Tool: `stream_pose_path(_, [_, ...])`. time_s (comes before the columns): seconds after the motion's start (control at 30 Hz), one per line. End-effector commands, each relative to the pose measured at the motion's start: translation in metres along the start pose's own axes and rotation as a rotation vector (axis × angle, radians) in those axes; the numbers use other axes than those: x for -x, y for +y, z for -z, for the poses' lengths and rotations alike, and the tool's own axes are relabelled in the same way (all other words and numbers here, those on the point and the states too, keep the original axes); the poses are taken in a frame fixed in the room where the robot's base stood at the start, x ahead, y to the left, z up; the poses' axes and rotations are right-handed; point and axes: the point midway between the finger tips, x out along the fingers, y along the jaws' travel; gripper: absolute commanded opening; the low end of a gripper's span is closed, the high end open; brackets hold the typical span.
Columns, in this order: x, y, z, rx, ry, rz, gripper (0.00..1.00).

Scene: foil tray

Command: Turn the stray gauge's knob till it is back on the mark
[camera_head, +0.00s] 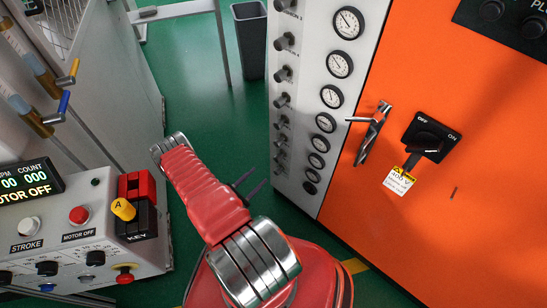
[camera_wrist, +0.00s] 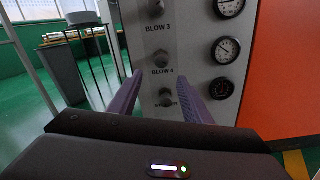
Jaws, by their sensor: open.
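A white panel carries a column of round gauges with a column of grey knobs to their left. In the wrist view the knobs are BLOW 3 (camera_wrist: 156,8), BLOW 4 (camera_wrist: 161,60) and a lowest knob (camera_wrist: 166,97) with a partly hidden label. Beside them are an upper gauge (camera_wrist: 229,6), a middle white-faced gauge (camera_wrist: 226,49) and a dark-faced bottom gauge (camera_wrist: 221,88), which also shows in the head view (camera_head: 310,188). The needles are too small to tell which is off its mark. My gripper (camera_wrist: 163,77) is open and empty, its purple fingers either side of the lower knobs' line of sight.
An orange cabinet with a chrome handle (camera_head: 372,133) and black rotary switch (camera_head: 428,140) stands right of the panel. A grey control console (camera_head: 85,240) stands at left. A dark bin (camera_head: 250,40) is behind.

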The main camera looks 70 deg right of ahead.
Motion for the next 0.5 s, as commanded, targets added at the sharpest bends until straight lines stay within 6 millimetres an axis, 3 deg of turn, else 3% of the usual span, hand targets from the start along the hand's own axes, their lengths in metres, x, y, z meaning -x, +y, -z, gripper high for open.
stream_pose_path(0.5, [-0.014, -0.005, -0.001, 0.000, -0.004, 0.016, 0.44])
